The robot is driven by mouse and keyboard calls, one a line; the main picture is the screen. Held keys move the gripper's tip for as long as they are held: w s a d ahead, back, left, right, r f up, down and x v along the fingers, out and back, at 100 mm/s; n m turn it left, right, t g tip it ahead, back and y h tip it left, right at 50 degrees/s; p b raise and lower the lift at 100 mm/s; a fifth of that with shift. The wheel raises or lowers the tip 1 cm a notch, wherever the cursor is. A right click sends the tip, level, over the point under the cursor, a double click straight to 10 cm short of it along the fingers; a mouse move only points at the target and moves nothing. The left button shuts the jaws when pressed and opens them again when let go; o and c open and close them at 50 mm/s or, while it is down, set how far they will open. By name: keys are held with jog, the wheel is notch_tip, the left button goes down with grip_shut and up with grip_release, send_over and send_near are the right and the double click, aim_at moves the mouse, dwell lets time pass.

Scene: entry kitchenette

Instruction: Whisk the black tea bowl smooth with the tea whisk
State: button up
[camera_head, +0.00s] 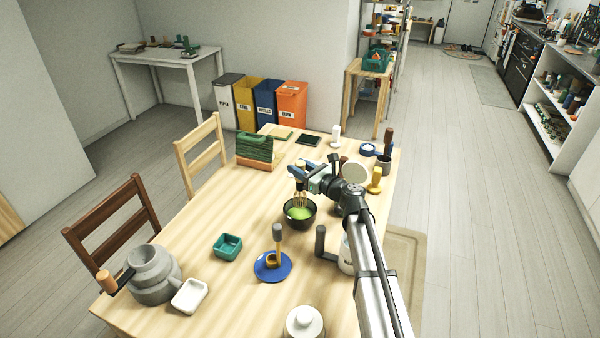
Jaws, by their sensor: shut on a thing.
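The black tea bowl (309,222) stands on the wooden table, with bright green tea inside it. The tea whisk (299,199) is upright, tines down, over the bowl's far-left part. Its lower end is at or inside the bowl's mouth; I cannot tell whether it touches the tea. My gripper (304,180) is above the bowl and shut on the whisk's upper part. My arm comes in from the lower right and hides part of the table beyond the bowl.
Near the bowl are a teal square dish (228,246), a blue plate (272,270) with a small pot, and a dark-handled thing (320,241). A grey stone mill (152,275) stands at the front left. Several items crowd the far right.

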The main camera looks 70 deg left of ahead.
jog(key=shift+r, duration=0.15)
dwell(0.4)
jog(key=shift+r, duration=2.2)
